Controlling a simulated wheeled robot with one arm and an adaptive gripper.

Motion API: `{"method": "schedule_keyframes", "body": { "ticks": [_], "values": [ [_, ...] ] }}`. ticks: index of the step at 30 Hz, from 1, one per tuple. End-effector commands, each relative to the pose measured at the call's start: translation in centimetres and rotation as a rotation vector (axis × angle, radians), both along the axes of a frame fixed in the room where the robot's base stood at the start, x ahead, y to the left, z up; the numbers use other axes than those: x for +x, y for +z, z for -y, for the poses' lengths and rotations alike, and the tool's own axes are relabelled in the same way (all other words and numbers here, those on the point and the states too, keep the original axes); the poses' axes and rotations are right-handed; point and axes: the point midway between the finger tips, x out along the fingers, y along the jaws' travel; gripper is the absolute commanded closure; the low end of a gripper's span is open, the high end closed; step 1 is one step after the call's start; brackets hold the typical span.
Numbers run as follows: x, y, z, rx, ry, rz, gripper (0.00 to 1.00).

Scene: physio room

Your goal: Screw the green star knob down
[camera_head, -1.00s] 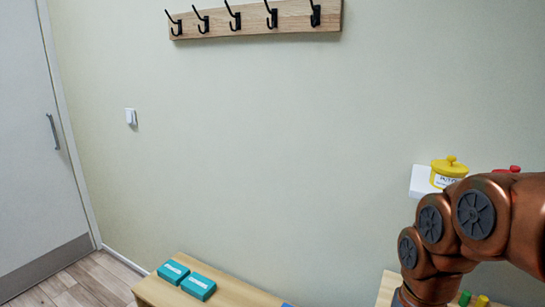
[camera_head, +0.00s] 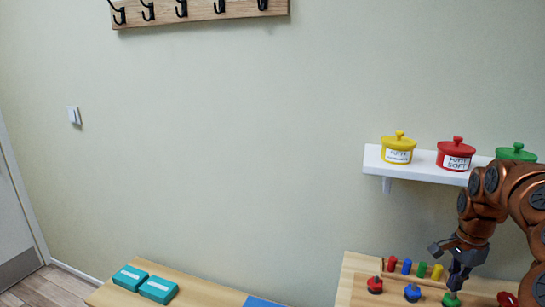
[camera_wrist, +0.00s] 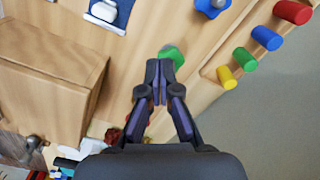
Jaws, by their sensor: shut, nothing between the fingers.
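The green star knob (camera_head: 451,300) stands on the wooden board (camera_head: 346,285) at the bottom right of the head view. In the wrist view the green knob (camera_wrist: 172,54) shows just beyond the fingertips, which partly hide it. My gripper (camera_head: 457,286) is shut and empty, pointing down over the knob. In the wrist view the fingers of my gripper (camera_wrist: 159,78) are together. I cannot tell whether the tips touch the knob.
A blue knob (camera_head: 412,292) and a red knob (camera_head: 375,285) stand left of the green one. Behind is a row of pegs, ending in a yellow peg (camera_head: 437,272). A white shelf (camera_head: 425,172) with lidded pots hangs above. Teal boxes (camera_head: 158,290) lie further left.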

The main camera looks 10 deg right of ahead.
Motion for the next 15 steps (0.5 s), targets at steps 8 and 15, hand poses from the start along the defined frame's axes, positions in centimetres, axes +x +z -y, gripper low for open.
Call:
{"method": "schedule_keyframes", "body": {
  "ticks": [8, 15],
  "values": [
    [0.0, -1.4, 0.0, 0.003, 0.001, 0.001, 1.00],
    [0.0, -4.0, -0.1, 0.004, 0.001, 0.000, 1.00]
  ]
}}
